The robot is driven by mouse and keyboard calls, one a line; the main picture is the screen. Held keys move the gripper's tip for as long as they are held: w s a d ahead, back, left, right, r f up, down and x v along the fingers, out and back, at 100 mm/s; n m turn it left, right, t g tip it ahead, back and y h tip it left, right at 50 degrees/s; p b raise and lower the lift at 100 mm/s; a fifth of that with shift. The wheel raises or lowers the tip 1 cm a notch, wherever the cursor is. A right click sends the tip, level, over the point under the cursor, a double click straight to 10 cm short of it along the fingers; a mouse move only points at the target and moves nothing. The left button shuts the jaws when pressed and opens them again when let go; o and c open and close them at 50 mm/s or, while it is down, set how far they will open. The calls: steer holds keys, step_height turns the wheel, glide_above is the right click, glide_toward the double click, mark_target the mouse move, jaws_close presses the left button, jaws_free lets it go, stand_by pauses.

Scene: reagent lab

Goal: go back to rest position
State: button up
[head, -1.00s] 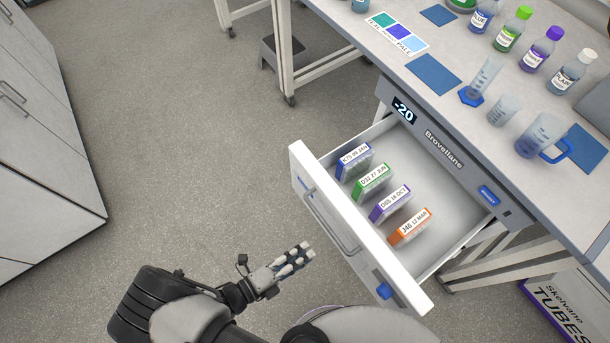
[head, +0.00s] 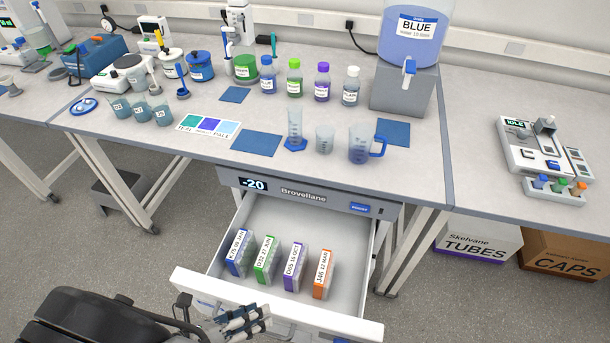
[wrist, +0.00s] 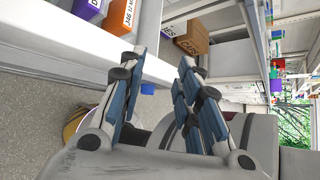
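My gripper (head: 243,318) is low in the head view, in front of the open drawer's front panel. In the wrist view its two fingers (wrist: 165,80) stand apart with nothing between them. The open drawer (head: 345,240) under the bench holds a blue box (head: 239,252), a green box (head: 265,259), a purple box (head: 294,266) and an orange box (head: 322,274), all upright in a row. The orange box also shows at the top of the wrist view (wrist: 122,16).
The bench above carries bottles, beakers (head: 325,139), a measuring jug (head: 361,142), a blue dispenser (head: 414,30) and blue mats (head: 256,142). A TUBES carton (head: 480,238) and a CAPS carton (head: 560,252) stand on the floor at right.

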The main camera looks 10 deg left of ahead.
steer(key=w+d+r+m+g+y, duration=0.1)
steer(key=w+d+r+m+g, duration=0.35)
steer(key=d+r+m, duration=0.4)
steer(key=w+d+r+m+g+y, duration=0.25)
steer(key=w+d+r+m, duration=0.25)
steer(key=d+r+m, duration=0.35)
steer(key=s+d+r+m+t+y, duration=0.1)
steer(key=d+r+m, duration=0.4)
steer(key=m, duration=0.5)
steer(key=s+d+r+m+t+y, duration=0.2)
steer(key=s+d+r+m, duration=0.3)
steer(key=d+m, duration=0.3)
steer(key=r+m+y, duration=0.1)
steer(key=m, duration=0.1)
steer(key=shift+m, duration=0.3)
